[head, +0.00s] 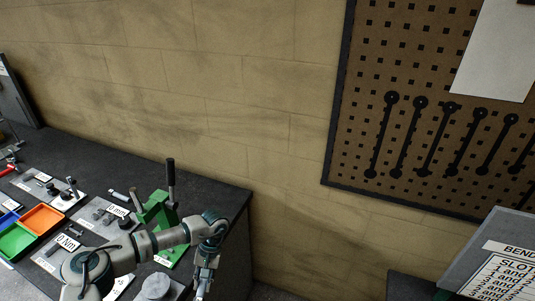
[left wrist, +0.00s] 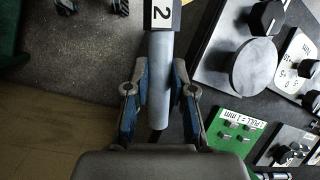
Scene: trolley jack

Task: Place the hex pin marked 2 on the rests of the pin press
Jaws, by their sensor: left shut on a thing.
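The hex pin marked 2 (left wrist: 161,70) is a grey rod with a dark head and a white label reading 2, at the top middle of the left wrist view. My left gripper (left wrist: 160,82) is shut on its grey shaft between two blue-padded fingers. In the head view my left gripper (head: 203,280) points down off the front right of the bench, and the pin cannot be made out there. A green press with a black upright lever (head: 159,208) stands behind my left arm, which partly hides it. Its rests cannot be made out. My right gripper is not in view.
The dark bench (head: 215,190) holds labelled plates, orange and green trays (head: 42,220) and a round grey disc (head: 156,286). The disc shows large in the left wrist view (left wrist: 254,66). A pegboard with wrenches (head: 430,110) hangs at right. A sign panel (head: 495,265) stands lower right.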

